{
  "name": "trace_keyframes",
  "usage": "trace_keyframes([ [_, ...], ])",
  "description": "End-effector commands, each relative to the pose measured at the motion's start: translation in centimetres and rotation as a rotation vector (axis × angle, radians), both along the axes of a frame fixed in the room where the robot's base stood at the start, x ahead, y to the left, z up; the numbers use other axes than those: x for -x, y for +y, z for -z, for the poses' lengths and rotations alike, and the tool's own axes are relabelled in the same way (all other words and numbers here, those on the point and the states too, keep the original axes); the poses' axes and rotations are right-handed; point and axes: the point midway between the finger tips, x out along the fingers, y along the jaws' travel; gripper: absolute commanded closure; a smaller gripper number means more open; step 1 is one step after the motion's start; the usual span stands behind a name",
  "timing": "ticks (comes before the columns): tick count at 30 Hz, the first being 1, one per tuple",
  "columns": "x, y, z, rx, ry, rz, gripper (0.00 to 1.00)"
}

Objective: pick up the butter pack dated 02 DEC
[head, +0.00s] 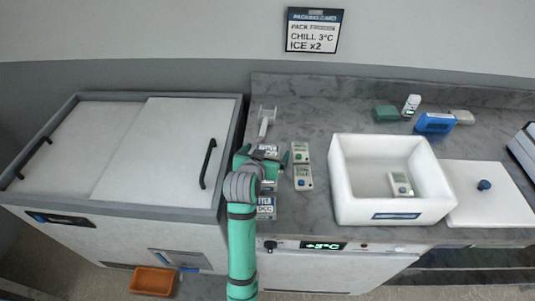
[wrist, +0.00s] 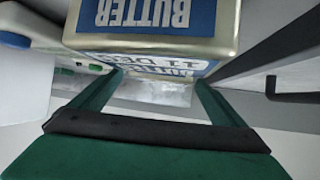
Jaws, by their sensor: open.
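Butter packs in gold and blue stand in a row on the counter, beside the chest's right edge. The near pack (head: 266,208) shows part of a BUTTER label and DEC; its day number is too small to read. My gripper (head: 264,158) is over the row and partly hides the packs behind it. In the wrist view a butter pack (wrist: 155,18) looms large with BUTTER upside down. Its lower label face (wrist: 150,66) carries a date line ending in DEC, day unclear. My gripper's fingers (wrist: 155,90) are apart, below this face, with nothing clearly clamped between them.
Two pale packs (head: 303,178) stand right of my gripper. A white foam box (head: 343,205) holds one pack (head: 400,185); its lid (head: 500,205) lies to the right. A grey-lidded chest (head: 150,150) with raised handles is left. A scoop-like tool (head: 265,120) lies behind.

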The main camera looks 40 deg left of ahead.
Motion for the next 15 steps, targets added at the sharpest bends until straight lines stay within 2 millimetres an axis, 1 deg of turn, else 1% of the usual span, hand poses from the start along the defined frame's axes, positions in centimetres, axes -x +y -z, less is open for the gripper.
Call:
trace_keyframes([
  [1, 0.02, 0.0, 0.0, 0.0, 0.0, 0.0, 0.05],
  [2, 0.02, 0.0, 0.0, 0.0, 0.0, 0.0, 0.08],
  [3, 0.02, 0.0, 0.0, 0.0, 0.0, 0.0, 0.17],
  [5, 0.03, 0.0, -0.01, 0.0, 0.0, 0.0, 0.32],
  [6, 0.03, -0.01, 0.0, 0.0, 0.0, 0.0, 0.41],
  [8, 0.04, 0.0, 0.0, 0.0, 0.0, 0.0, 0.56],
  [9, 0.04, 0.0, 0.0, 0.0, 0.0, 0.0, 0.6],
  [15, 0.04, 0.0, -0.04, 0.0, -0.001, 0.0, 0.6],
])
